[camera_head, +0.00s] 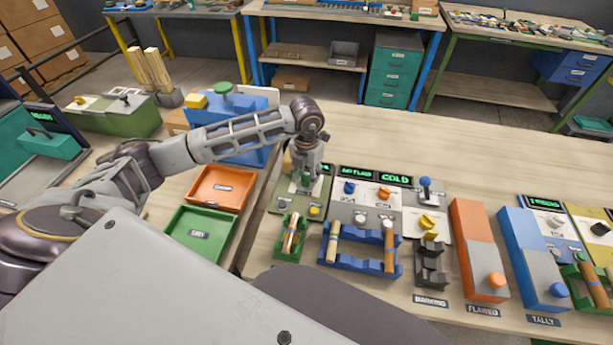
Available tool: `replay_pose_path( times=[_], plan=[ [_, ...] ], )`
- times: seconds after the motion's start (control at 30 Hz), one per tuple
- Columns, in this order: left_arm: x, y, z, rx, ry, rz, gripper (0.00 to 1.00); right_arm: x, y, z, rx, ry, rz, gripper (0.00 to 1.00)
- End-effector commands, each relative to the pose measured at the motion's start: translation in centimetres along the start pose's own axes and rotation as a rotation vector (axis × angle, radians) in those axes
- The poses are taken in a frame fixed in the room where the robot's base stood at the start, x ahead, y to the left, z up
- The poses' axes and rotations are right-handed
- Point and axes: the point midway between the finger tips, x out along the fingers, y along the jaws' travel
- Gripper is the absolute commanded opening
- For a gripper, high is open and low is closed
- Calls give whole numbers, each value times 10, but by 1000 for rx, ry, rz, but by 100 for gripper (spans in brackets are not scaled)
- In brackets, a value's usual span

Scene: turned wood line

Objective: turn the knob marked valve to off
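A yellow button (315,211) sits just below the gripper. The small labels are too blurred to tell which knob is marked valve. Green displays read "NO FLAME" (358,171) and "COLD" (396,179). My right gripper is out of view.
In front of the panels stand a green holder (289,249) and a blue rack (360,264) with wooden pieces. Orange (214,189) and green (200,234) trays lie left. Orange (475,240) and blue (530,260) blocks stand right. The table behind the panels is clear.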

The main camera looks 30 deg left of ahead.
Motion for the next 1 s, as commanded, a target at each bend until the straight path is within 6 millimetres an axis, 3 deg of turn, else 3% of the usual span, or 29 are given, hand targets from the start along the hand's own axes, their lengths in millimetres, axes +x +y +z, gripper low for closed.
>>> replay_pose_path(
  times=[0.47, 0.67, 1.0],
  plan=[
    [-5, 0, -1, 2, 2, 0, 40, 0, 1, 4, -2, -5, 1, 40],
    [-23, 0, 0, 3, 1, 0, 40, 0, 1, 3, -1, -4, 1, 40],
    [-72, 0, 0, 2, -1, -1, 40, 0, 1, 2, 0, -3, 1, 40]
  ],
)
